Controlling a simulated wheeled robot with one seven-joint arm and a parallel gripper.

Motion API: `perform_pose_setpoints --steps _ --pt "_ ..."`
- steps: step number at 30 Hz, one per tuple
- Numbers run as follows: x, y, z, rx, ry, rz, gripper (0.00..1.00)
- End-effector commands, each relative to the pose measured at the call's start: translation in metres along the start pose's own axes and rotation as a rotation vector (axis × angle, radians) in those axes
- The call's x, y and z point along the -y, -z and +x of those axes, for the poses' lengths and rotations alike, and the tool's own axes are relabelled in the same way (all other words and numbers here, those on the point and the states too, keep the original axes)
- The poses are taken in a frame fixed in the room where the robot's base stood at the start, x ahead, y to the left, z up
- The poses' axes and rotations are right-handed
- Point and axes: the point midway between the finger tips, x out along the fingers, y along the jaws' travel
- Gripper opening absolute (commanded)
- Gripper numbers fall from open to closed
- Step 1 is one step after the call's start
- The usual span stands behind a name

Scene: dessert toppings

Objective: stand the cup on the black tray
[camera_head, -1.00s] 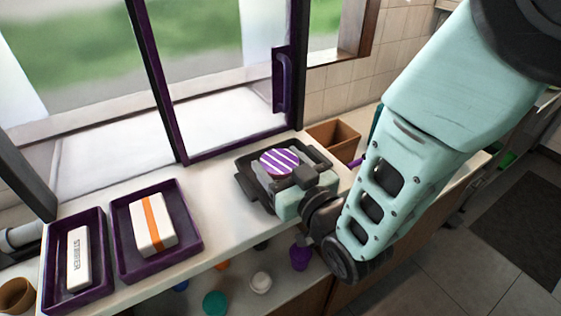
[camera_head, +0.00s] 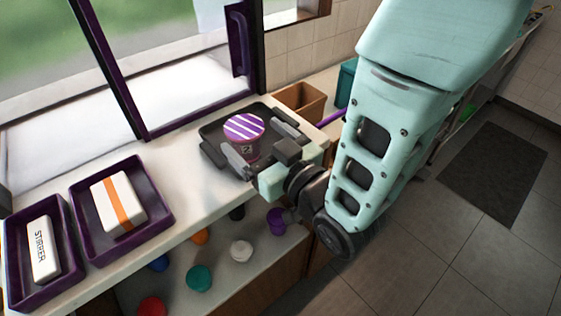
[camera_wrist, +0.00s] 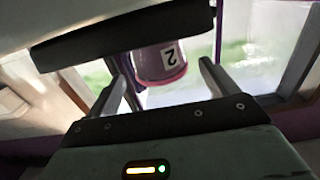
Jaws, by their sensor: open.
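The cup (camera_head: 244,128) has a purple and white striped top and a label with a 2. It stands upright on the black tray (camera_head: 213,131), which lies on the counter below the window. My gripper (camera_head: 262,147) is open at the tray's front side, its fingers pointing at the cup and spread to either side. Its body is clear of the cup. In the wrist view the cup (camera_wrist: 160,62) shows upside down between and beyond the two fingers, against the dark tray (camera_wrist: 110,42) at the top. I see no finger touching it.
Two purple trays stand on the left, one holding a white stirrer box (camera_head: 42,250), the other an orange-striped box (camera_head: 117,202). A brown bin (camera_head: 300,104) is behind and right of the black tray. Several coloured items, including a purple one (camera_head: 276,221), sit on the shelf below.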

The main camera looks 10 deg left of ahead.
Motion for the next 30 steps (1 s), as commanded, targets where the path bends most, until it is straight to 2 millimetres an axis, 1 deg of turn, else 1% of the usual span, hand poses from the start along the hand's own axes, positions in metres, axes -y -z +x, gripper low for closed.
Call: perform_pose_setpoints --steps 1,3,8,9,10,30 --pt "0.000 -0.004 -0.011 0.002 0.000 0.001 0.86" --pt "0.000 -0.004 -0.025 0.003 0.000 0.000 0.86" --pt "0.000 -0.004 -0.054 0.001 0.000 0.001 0.86" --pt "0.000 0.003 -0.053 0.004 -0.001 0.000 0.86" --pt "0.000 0.004 -0.054 0.004 -0.001 0.000 0.86" --pt "0.000 0.002 -0.079 0.002 0.000 0.001 0.86"
